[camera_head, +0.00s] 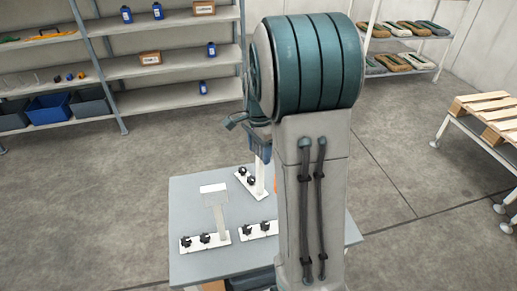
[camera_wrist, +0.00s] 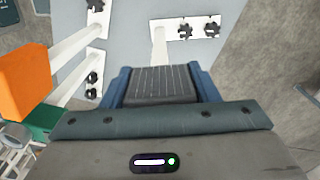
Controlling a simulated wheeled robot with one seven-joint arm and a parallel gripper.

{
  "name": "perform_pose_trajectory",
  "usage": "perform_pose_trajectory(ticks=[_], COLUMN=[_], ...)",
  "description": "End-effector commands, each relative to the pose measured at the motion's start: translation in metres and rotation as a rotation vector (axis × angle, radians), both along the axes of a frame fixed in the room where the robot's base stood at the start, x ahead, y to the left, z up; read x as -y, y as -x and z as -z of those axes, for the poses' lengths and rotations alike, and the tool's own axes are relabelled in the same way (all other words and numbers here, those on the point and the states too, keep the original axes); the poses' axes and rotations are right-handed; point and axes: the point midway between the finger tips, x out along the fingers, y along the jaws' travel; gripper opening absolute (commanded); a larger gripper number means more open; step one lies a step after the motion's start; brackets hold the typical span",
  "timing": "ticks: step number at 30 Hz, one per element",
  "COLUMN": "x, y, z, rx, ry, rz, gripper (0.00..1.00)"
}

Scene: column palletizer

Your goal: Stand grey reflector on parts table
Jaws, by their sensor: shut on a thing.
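My gripper (camera_wrist: 160,80) is shut on the dark grey ribbed head of the grey reflector (camera_wrist: 160,92), between two blue fingers. Its white stem runs down to a white base plate (camera_wrist: 201,27) with black knobs. In the head view this base (camera_head: 240,175) is at the far side of the grey parts table (camera_head: 185,200), and the stem looks upright. I cannot tell whether the base touches the table. My arm hides the reflector's head in that view and part of the gripper (camera_head: 261,140).
A stand with a pale top (camera_head: 214,188) is on the table's left. A second white base (camera_head: 258,230) is beside it, partly behind my arm. An orange reflector head (camera_wrist: 38,80) is left of my gripper. Shelving (camera_head: 170,65) stands behind; pallets (camera_head: 490,112) are at right.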

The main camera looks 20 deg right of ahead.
Motion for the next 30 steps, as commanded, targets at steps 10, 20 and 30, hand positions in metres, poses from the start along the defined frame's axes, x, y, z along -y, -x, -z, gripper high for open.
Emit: perform_pose_trajectory(ticks=[10,20,30], x=[0.000,0.000,0.000], y=[0.000,-0.001,-0.001], z=[0.002,-0.010,-0.081], rx=[0.000,0.004,0.005], ry=[0.000,0.001,0.002], rz=[-0.001,-0.001,-0.001], gripper=[0.76,0.76,0.76])
